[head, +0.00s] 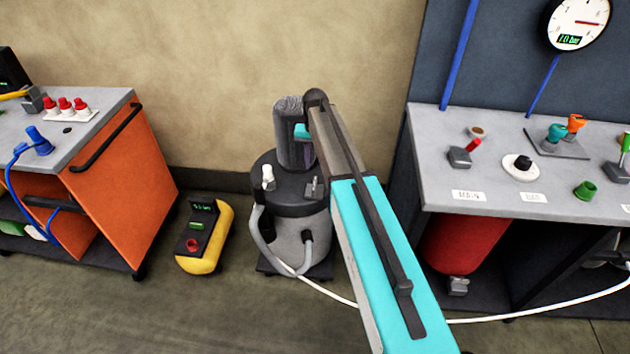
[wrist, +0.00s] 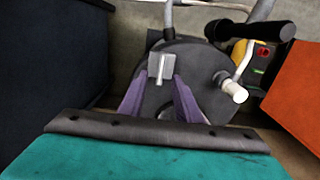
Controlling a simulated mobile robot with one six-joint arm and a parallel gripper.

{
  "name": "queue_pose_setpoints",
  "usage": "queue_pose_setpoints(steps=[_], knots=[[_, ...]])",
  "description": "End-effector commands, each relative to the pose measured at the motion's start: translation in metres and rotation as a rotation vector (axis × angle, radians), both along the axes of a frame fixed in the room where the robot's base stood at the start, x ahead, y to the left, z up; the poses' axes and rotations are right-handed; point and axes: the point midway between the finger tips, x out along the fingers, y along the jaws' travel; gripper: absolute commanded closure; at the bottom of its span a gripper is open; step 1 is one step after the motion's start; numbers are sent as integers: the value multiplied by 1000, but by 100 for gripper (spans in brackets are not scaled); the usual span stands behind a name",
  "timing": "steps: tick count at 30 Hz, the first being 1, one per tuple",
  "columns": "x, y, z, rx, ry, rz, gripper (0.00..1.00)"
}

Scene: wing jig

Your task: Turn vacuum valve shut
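A grey vacuum canister (head: 300,235) with a dark round lid stands on the floor against the wall. It also fills the middle of the wrist view (wrist: 200,90). On its lid are a grey lever-like fitting (head: 313,188) and a white knob-like fitting (head: 267,176); I cannot tell for sure which is the vacuum valve. In the wrist view the grey fitting (wrist: 161,68) lies just beyond the fingertips, and the white one (wrist: 234,91) is to the right. My gripper (wrist: 160,90) has its two purple fingers apart, with nothing visibly held. Contact cannot be judged.
A yellow unit (head: 221,240) stands left of the canister, by an orange cart (head: 120,185). A workbench (head: 445,185) with handles and a gauge (head: 578,22) is on the right. A white hose (head: 510,316) crosses the floor.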

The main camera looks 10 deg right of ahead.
Motion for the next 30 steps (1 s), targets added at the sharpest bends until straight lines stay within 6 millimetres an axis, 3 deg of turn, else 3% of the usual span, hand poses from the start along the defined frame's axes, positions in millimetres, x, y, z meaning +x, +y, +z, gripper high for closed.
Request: queue_pose_setpoints(steps=[4, 15, 23, 30], knots=[[14, -1, 21, 0, -16, -10, 70], [15, -1, 24, 0, -19, -13, 70], [15, -1, 17, -1, -18, -13, 70], [15, -2, -4, 0, -17, -13, 70]])
